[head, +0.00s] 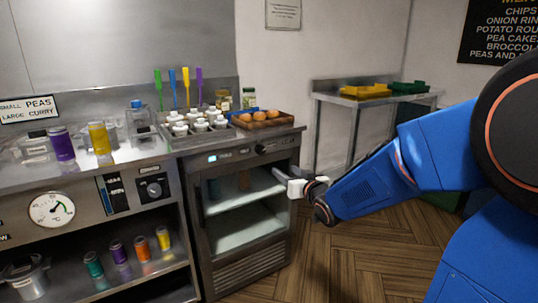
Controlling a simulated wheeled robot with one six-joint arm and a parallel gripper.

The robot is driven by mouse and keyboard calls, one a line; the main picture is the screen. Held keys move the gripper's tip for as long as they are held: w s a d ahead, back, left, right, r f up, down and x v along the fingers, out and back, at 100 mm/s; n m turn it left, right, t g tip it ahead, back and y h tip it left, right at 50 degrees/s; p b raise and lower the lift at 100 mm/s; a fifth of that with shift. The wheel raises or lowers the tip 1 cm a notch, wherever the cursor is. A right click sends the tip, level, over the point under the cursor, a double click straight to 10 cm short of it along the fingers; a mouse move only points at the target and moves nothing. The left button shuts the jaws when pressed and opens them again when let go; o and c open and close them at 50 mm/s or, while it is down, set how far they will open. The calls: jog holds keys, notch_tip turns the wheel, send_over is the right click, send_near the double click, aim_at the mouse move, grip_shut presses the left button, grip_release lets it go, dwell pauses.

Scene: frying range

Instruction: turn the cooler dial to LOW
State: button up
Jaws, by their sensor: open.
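The cooler (245,262) is a dark under-counter cabinet with a glass front and lit shelves, in the middle of the head view. Its top panel carries a small lit display (212,159) and, toward the right, a black dial (261,150). The dial's pointer and its markings are too small to read. My gripper (283,181) is open, with pale fingers, near the cooler's right front edge. It is below and to the right of the dial, apart from it. Nothing shows between the fingers.
A counter holds cups, a tray of brown round items (262,119) and several coloured utensils. Left of the cooler, another unit has a black knob (153,188) and a round gauge (51,209). A steel side table (330,97) stands behind. Wooden floor before the cooler is clear.

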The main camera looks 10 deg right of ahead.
jog(key=w+y, duration=0.1)
send_near(262, 151)
jog(key=shift+t, duration=0.4)
jog(key=x, duration=0.8)
jog(key=shift+w+a+f, duration=0.1)
jog(key=shift+w+f, duration=0.1)
jog(key=shift+f, duration=0.1)
jog(key=shift+c, duration=0.3)
jog(key=c, duration=1)
